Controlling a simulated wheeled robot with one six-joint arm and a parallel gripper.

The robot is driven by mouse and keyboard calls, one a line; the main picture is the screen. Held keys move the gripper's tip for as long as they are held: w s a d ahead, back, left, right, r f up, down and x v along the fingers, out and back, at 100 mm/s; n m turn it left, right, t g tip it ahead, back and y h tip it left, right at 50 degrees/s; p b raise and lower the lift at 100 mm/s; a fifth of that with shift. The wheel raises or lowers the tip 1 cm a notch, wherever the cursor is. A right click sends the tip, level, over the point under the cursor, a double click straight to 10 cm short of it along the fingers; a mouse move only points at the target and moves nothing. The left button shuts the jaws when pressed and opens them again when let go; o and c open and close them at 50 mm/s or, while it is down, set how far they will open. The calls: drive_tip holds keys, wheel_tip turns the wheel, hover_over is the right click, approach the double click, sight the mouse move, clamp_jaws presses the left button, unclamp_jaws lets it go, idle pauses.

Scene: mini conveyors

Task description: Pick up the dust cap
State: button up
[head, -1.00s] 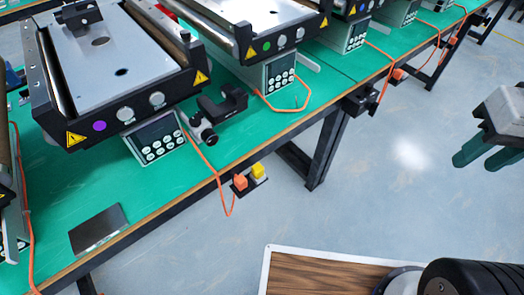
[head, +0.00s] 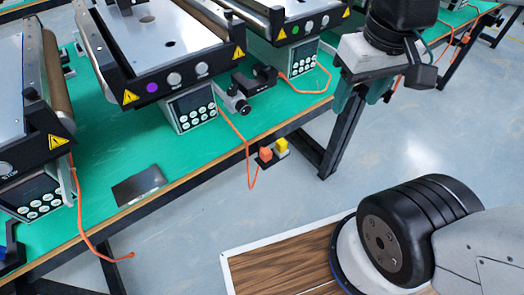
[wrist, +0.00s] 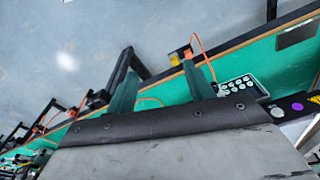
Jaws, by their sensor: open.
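I cannot make out the dust cap for certain in either view. A small black bracket-like fixture (head: 262,82) with a round grey-black end piece (head: 238,102) lies on the green tabletop beside a conveyor keypad. Whether this end piece is the cap, I cannot tell. My gripper (head: 355,103) is at the table's front edge, right of the fixture and apart from it. Its two green fingers are spread and empty; they also show in the wrist view (wrist: 160,68).
Mini conveyors (head: 150,75) with keypads (head: 190,105) stand along the green table (head: 100,150). A dark plate (head: 138,185) lies near the front edge. Orange cables hang over the edge near an orange and yellow button box (head: 272,152).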

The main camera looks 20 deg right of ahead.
drive_tip(key=w+a+f+n, duration=0.1)
drive_tip(key=w+f+n, duration=0.1)
drive_tip(key=w+f, duration=0.95)
drive_tip(key=n+g, duration=0.1)
hover_over(281, 140)
wheel_tip(281, 140, down, 15)
drive_tip(key=shift+s+d+f, duration=0.1)
drive_tip(key=shift+d+f, duration=0.05)
drive_tip(key=shift+f, duration=0.05)
drive_tip(key=shift+a+f, duration=0.2)
drive_tip(key=shift+f, duration=3.8)
drive_tip(key=c, duration=1.1)
